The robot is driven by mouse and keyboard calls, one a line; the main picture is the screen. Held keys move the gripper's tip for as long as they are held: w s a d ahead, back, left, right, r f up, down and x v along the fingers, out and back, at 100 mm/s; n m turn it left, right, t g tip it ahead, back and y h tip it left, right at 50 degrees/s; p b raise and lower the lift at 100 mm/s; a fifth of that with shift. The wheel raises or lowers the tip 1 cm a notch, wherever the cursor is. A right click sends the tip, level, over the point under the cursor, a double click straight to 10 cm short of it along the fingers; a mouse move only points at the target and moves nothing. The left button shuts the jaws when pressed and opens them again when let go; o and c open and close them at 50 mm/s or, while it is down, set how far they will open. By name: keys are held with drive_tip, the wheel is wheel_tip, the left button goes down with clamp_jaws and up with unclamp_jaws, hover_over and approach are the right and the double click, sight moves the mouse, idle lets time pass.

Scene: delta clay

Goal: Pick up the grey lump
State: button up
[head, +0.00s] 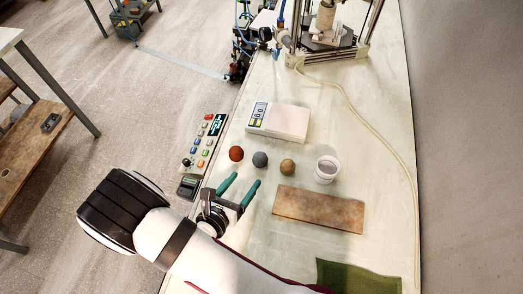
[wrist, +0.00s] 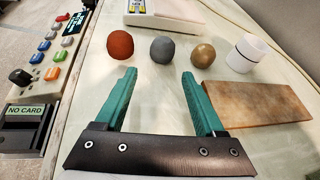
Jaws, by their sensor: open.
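The grey lump (head: 260,159) is a small round ball on the pale table, between a red-brown lump (head: 236,153) and a tan lump (head: 287,168). In the wrist view the grey lump (wrist: 162,50) sits beyond the fingertips, roughly midway between them. My gripper (head: 241,184) has two green fingers spread apart with nothing between them. It is on the near side of the row of lumps, short of the grey lump and not touching it. The wrist view also shows my gripper (wrist: 158,74) open and empty.
A white cup (head: 326,170) stands right of the tan lump. A brown board (head: 318,209) lies nearer, right of my gripper. A white scale (head: 278,122) is behind the lumps. A button panel (head: 205,143) borders the table's left edge. A green cloth (head: 357,277) lies at the near right.

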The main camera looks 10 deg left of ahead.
sight(257, 163)
drive_tip(key=x, duration=0.5)
drive_tip(key=r+x, duration=0.1)
drive_tip(key=x, duration=0.2)
drive_tip(key=shift+w+d+f, duration=0.1)
drive_tip(key=shift+w+d, duration=0.1)
drive_tip(key=shift+w, duration=0.2)
clamp_jaws()
wheel_tip(257, 163, up, 10)
drive_tip(key=shift+r, duration=0.1)
